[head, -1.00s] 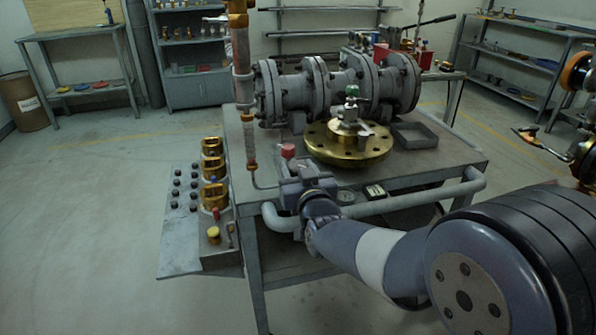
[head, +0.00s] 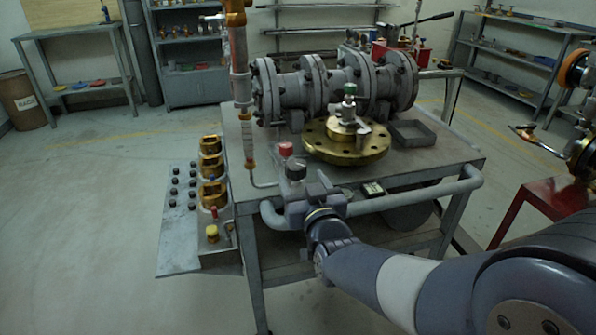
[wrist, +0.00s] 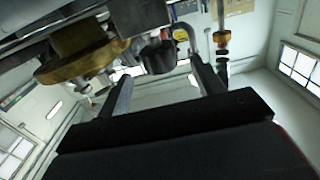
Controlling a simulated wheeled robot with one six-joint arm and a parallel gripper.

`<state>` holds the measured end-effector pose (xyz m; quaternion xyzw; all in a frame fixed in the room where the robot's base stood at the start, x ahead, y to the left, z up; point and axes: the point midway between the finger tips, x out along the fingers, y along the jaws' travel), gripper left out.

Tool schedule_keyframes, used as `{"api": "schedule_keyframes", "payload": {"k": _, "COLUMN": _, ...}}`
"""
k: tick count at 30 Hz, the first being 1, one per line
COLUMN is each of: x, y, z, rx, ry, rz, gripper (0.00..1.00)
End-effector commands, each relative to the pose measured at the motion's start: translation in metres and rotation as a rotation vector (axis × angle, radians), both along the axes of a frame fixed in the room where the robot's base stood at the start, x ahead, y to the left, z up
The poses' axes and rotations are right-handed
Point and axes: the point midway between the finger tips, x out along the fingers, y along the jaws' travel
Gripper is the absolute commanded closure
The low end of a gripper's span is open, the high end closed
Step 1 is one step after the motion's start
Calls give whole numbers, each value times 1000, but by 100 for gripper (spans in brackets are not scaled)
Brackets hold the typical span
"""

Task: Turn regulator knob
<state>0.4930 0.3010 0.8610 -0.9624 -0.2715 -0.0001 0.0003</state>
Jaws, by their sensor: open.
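A black knob (head: 296,168) sits on a small grey body at the front edge of the metal table (head: 430,170), and I take it for the regulator knob. A red knob (head: 286,149) stands just behind it. My gripper (head: 308,192) is close in front of the black knob, and partly hides the body under it. In the wrist view a dark knob (wrist: 158,56) shows beyond and between the two spread fingers of my gripper (wrist: 160,74). The fingers are open with nothing held. I cannot tell whether either finger touches the knob.
A vertical pipe (head: 242,85) rises at left. A grey rail (head: 400,200) runs along the table front. A panel with brass fittings (head: 190,235) hangs at left. Floor at left is clear.

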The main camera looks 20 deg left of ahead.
Motion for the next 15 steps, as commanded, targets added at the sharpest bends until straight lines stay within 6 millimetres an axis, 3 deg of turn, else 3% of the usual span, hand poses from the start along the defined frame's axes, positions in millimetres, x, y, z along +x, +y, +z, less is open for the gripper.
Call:
{"api": "schedule_keyframes", "payload": {"k": 6, "x": -30, "y": -18, "z": 1, "rx": 1, "ry": -2, "rz": 0, "gripper": 36}}
{"api": "schedule_keyframes", "payload": {"k": 15, "x": -42, "y": -26, "z": 0, "rx": 0, "ry": 0, "rz": 0, "gripper": 36}}
